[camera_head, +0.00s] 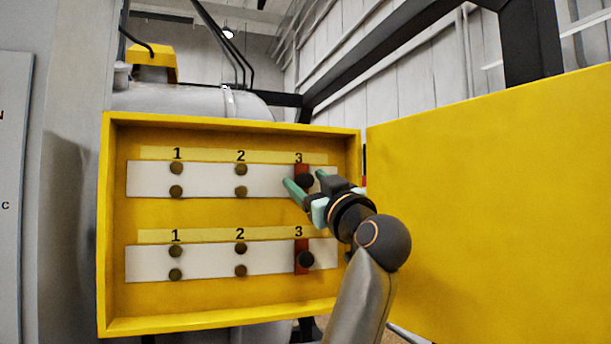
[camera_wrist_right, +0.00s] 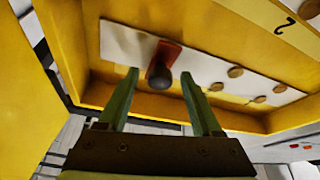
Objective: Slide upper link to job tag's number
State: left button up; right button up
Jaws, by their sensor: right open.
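The upper link is an orange-brown bar with a black knob (camera_head: 306,180), on the upper white strip (camera_head: 213,180) at number 3. My right gripper (camera_head: 305,179) is open in front of it, with one green finger on each side of the knob. In the right wrist view the black knob (camera_wrist_right: 159,78) shows between the open fingers (camera_wrist_right: 160,74); I cannot tell whether they touch it. The lower link (camera_head: 303,259) also stands at number 3 on the lower strip (camera_head: 208,263). I cannot make out a job tag. My left gripper is not in view.
The yellow box (camera_head: 230,329) has raised walls around both strips. Its yellow door (camera_head: 490,205) stands open at the right. Brass studs (camera_head: 240,169) sit in pairs under numbers 1 and 2. A grey panel (camera_head: 15,200) stands at the far left.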

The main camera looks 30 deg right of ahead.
jog(key=shift+w+d+r, duration=0.1)
jog(key=shift+w+r, duration=0.1)
jog(key=shift+w, duration=0.4)
jog(key=shift+c, duration=0.3)
grip_shut()
dwell(0.8)
